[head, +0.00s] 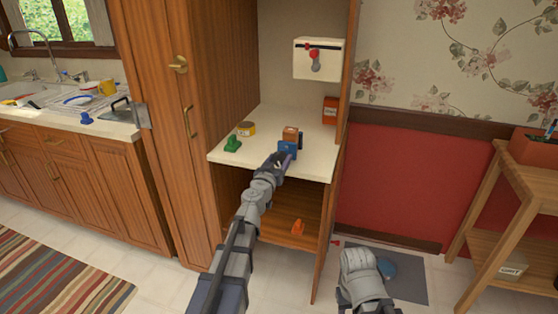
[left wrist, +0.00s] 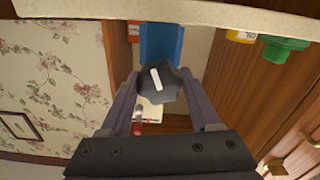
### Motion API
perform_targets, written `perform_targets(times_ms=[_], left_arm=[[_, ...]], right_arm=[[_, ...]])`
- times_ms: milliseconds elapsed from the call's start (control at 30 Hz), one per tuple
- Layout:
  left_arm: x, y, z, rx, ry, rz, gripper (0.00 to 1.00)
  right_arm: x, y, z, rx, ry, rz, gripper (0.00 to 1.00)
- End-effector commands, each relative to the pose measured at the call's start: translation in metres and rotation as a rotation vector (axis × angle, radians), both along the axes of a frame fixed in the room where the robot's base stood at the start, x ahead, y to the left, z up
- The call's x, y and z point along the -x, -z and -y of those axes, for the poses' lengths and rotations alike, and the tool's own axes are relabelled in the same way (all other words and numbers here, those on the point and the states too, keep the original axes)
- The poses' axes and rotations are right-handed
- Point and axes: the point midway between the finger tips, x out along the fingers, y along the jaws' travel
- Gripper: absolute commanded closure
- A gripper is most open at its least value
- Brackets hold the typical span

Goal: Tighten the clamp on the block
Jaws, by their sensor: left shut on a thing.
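The blue clamp (head: 287,147) stands at the front of the cabinet's cream shelf. An orange-brown block (head: 291,134) sits in it, its top showing above the clamp. The clamp's blue body also shows in the left wrist view (left wrist: 161,42), with a black lobed knob (left wrist: 158,84) facing me. The knob has a white mark, slightly tilted from the picture's vertical. My left gripper (head: 284,159) is at the clamp's front, its fingers (left wrist: 158,92) shut on the knob from both sides. The block is hidden in the wrist view. My right arm is low at right; its gripper's fingers are not visible.
A green object (head: 232,144) and a yellow tin (head: 246,129) stand left on the shelf. A red box (head: 330,111) is at back right. A white box with a red-handled lever (head: 317,59) hangs above. An orange object (head: 297,227) lies on the lower shelf.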

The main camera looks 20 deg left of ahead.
Motion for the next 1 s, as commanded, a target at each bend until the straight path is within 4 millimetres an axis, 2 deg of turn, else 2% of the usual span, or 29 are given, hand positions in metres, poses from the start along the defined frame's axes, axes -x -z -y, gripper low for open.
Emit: perform_targets(times_ms=[467, 500, 733, 1000], left_arm=[[0.0019, 0.0007, 0.0011, -0.013, 0.002, 0.000, 0.93], [0.0019, 0.0007, 0.0011, -0.013, 0.002, 0.000, 0.34], [0.0011, 0.0004, 0.0005, -0.012, 0.001, 0.001, 0.08], [0.0012, 0.0002, 0.0002, -0.011, 0.001, 0.001, 0.07]], right_arm=[[0.0000, 0.0007, 0.0000, 0.000, 0.000, 0.000, 0.50], [0.0000, 0.0007, 0.0000, 0.000, 0.000, 0.000, 0.50], [0.0000, 0.0004, 0.0000, 0.000, 0.000, 0.000, 0.50], [0.0000, 0.0002, 0.0000, 0.000, 0.000, 0.000, 0.50]])
